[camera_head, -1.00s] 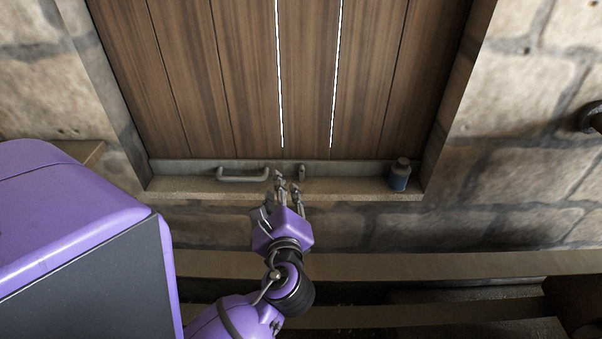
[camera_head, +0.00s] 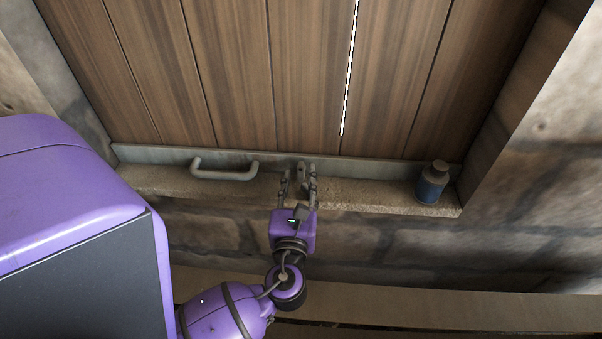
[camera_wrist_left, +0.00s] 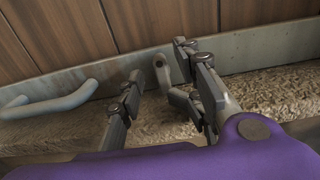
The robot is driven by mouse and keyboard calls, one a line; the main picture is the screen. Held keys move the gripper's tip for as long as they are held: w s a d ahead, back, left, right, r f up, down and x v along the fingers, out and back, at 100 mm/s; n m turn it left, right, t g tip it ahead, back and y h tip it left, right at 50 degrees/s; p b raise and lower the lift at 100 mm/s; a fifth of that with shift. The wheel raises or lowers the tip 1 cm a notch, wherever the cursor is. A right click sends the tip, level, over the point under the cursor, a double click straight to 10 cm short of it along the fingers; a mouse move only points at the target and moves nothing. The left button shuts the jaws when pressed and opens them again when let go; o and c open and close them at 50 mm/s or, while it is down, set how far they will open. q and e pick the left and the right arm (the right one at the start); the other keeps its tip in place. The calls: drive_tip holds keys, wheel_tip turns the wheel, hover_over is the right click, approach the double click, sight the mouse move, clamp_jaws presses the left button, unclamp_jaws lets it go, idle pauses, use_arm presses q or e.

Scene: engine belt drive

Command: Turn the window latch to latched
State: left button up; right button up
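The window latch (camera_head: 302,170) is a small grey lever on the metal strip along the bottom of the wooden shutter. In the left wrist view the latch (camera_wrist_left: 162,74) has a round pivot at the top, and its arm hangs down, slanting a little right. My left gripper (camera_head: 298,181) is open at the latch, one finger to each side of it. In the left wrist view the fingers of the gripper (camera_wrist_left: 158,70) stand apart with the latch between them; the right finger partly covers it. Whether either finger touches it I cannot tell. My right gripper is not in view.
A grey bar handle (camera_head: 225,172) is fixed to the strip left of the latch. A blue bottle (camera_head: 432,184) stands on the stone sill (camera_head: 370,196) to the right. Stone walls frame the window on both sides.

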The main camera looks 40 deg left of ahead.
sight(301, 171)
use_arm(q)
drive_tip(key=shift+f+x, duration=0.2)
drive_tip(key=shift+x, duration=1)
drive_tip(key=shift+w+r, duration=0.1)
drive_tip(key=shift+w, duration=0.05)
drive_tip(key=shift+a, duration=0.1)
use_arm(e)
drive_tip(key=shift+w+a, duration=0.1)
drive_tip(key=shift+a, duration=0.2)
use_arm(q)
clamp_jaws()
